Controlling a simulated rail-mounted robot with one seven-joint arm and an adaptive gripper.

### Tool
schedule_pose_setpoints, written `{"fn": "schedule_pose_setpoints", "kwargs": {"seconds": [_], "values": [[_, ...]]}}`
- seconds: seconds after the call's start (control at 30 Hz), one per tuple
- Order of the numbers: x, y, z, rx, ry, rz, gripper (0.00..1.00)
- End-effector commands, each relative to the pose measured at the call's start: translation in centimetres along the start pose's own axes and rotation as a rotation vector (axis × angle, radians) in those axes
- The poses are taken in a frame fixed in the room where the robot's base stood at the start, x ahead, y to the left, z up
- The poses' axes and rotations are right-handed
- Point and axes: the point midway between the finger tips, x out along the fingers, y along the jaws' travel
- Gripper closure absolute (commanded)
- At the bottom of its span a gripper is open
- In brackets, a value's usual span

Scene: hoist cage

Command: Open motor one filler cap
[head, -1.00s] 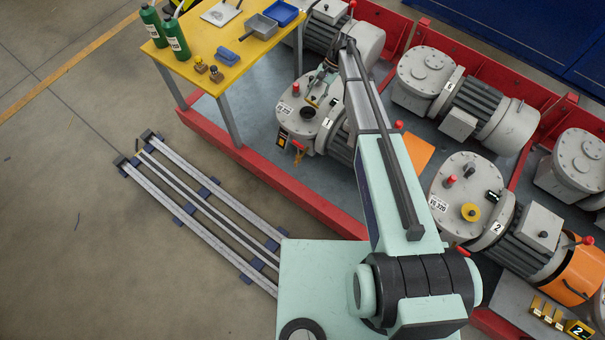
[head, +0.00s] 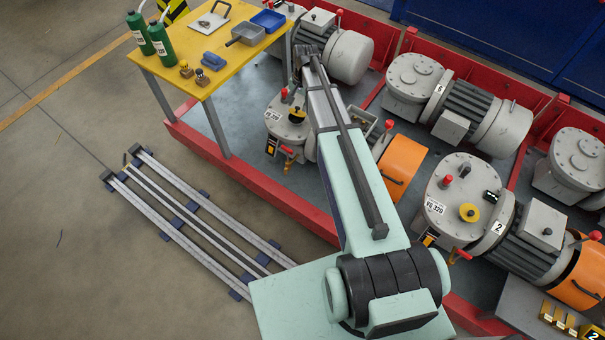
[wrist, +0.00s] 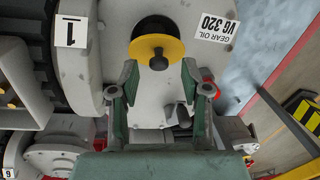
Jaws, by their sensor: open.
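Motor one (head: 284,135) stands at the near end of the first bay, marked with a 1 label (wrist: 70,31) and a gear oil VG 320 label (wrist: 215,33) in the wrist view. Its yellow filler cap (wrist: 170,48) has a dark knob and shows beside a dark round area (wrist: 152,25) that looks like the filler opening, partly covered by the cap. The cap also shows in the head view (head: 297,118). My gripper (wrist: 168,88) is open and empty, its fingertips apart from the cap. In the head view my arm hides the fingers.
A red-topped fitting (head: 284,95) rises beside the cap.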

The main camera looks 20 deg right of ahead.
Motion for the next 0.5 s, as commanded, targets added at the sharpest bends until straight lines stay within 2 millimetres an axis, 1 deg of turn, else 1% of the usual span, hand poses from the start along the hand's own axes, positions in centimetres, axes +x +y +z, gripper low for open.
{"fn": "schedule_pose_setpoints", "kwargs": {"seconds": [0.03,0.27,0.5], "values": [[-0.9,0.0,0.0,0.0,0.001,-0.001,0.53],[-4.7,0.0,0.0,-0.001,0.0,-0.001,0.53],[-9.0,-0.1,0.1,-0.001,-0.001,-0.001,0.53]]}}
